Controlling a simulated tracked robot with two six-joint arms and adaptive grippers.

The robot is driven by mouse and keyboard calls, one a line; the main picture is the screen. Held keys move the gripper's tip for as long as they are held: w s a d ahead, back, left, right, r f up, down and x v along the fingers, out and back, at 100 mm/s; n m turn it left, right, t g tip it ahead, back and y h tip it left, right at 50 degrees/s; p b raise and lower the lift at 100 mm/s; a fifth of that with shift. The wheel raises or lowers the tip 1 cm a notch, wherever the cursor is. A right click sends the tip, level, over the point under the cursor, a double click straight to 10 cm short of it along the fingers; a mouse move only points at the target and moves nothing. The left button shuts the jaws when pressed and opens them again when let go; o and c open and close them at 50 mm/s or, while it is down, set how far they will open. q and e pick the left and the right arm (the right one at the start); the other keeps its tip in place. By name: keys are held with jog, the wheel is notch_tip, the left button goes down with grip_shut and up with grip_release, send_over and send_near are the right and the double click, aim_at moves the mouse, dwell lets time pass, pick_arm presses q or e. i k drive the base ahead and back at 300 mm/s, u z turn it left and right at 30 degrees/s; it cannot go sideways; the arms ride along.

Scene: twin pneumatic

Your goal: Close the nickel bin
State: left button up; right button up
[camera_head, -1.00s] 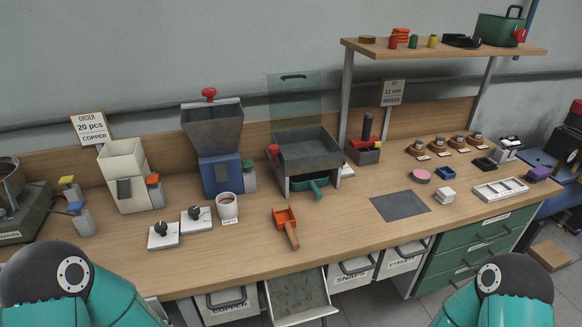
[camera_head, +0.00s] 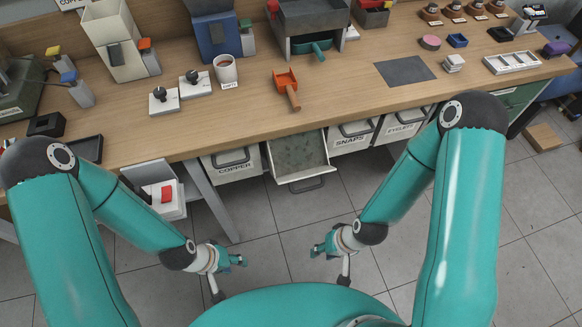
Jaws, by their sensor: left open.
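One bin (camera_head: 300,158) under the bench is pulled out and tilted open, with a speckled grey-green inside and a dark handle at its lower front. Its label is not visible, so I cannot read whether it is the nickel bin. It hangs between the copper bin (camera_head: 234,165) and the snaps bin (camera_head: 352,138), which are shut. My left gripper (camera_head: 230,277) is open and empty, below and left of the open bin, over the floor. My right gripper (camera_head: 332,264) looks open and empty, below the bin and slightly right. Neither touches it.
The eyelets bin (camera_head: 403,123) is shut at the right of the row. An orange scoop (camera_head: 287,88) lies on the bench (camera_head: 335,85) above the open bin. A bench leg (camera_head: 211,200) stands at the left. The tiled floor (camera_head: 285,220) between my grippers and the bin is clear.

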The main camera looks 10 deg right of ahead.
aim_at(303, 155)
jog(key=u, duration=0.1)
jog(key=k, duration=0.85)
jog(key=z, duration=0.3)
jog(key=i, duration=0.5)
